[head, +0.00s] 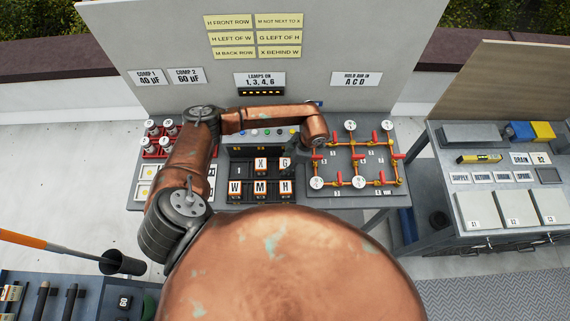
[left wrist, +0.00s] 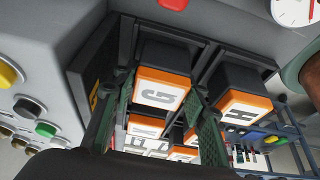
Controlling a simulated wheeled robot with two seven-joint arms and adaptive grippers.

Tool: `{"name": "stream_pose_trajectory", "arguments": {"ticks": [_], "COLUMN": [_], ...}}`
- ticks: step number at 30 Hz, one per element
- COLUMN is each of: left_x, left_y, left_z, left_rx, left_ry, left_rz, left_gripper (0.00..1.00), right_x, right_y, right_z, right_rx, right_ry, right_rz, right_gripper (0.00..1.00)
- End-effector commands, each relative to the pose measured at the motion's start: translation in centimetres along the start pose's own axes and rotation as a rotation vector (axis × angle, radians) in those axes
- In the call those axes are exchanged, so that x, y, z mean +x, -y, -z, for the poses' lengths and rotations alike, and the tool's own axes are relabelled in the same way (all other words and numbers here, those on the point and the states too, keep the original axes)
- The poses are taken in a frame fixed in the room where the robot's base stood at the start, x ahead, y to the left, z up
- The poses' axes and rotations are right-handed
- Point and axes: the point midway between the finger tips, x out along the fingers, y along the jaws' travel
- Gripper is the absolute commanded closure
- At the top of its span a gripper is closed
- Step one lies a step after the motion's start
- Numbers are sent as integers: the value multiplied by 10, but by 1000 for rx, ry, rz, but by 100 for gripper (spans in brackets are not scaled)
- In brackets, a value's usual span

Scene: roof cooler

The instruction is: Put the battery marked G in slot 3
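The battery marked G (head: 285,162), dark with an orange-rimmed white label, sits at the right end of the back row of the black battery rack (head: 233,170). In the left wrist view, the G battery (left wrist: 162,90) lies between the green-padded fingers of my left gripper (left wrist: 161,84). The fingers are apart, with a gap visible on both sides of it. In the head view my left gripper (head: 299,158) is beside G, partly hidden by its own arm. Battery X (head: 261,164) is left of G, and the back-left slot looks empty. My right gripper is not in view.
Batteries W (head: 235,188), M (head: 260,187) and H (head: 285,187) fill the front row. A panel of red-handled valves and gauges (head: 354,165) stands close on the right. Coloured buttons (head: 267,132) are behind the rack.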

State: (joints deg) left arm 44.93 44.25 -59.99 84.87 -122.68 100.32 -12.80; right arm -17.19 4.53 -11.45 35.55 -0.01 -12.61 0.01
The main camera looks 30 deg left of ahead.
Motion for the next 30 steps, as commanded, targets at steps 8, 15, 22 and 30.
{"name": "stream_pose_trajectory", "arguments": {"ticks": [8, 15, 22, 30], "left_x": [0, -8, -50, -102], "left_y": [0, -1, -2, -1], "left_z": [0, 0, -1, 0], "left_rx": [0, 0, 0, 0], "left_ry": [0, 2, 3, 1], "left_rz": [0, -3, -5, -3], "left_gripper": [53, 53, 53, 53], "right_x": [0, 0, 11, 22], "right_y": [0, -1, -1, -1], "right_z": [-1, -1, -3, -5], "right_rx": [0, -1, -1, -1], "right_ry": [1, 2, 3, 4], "right_rz": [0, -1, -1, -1], "right_gripper": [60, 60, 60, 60]}}
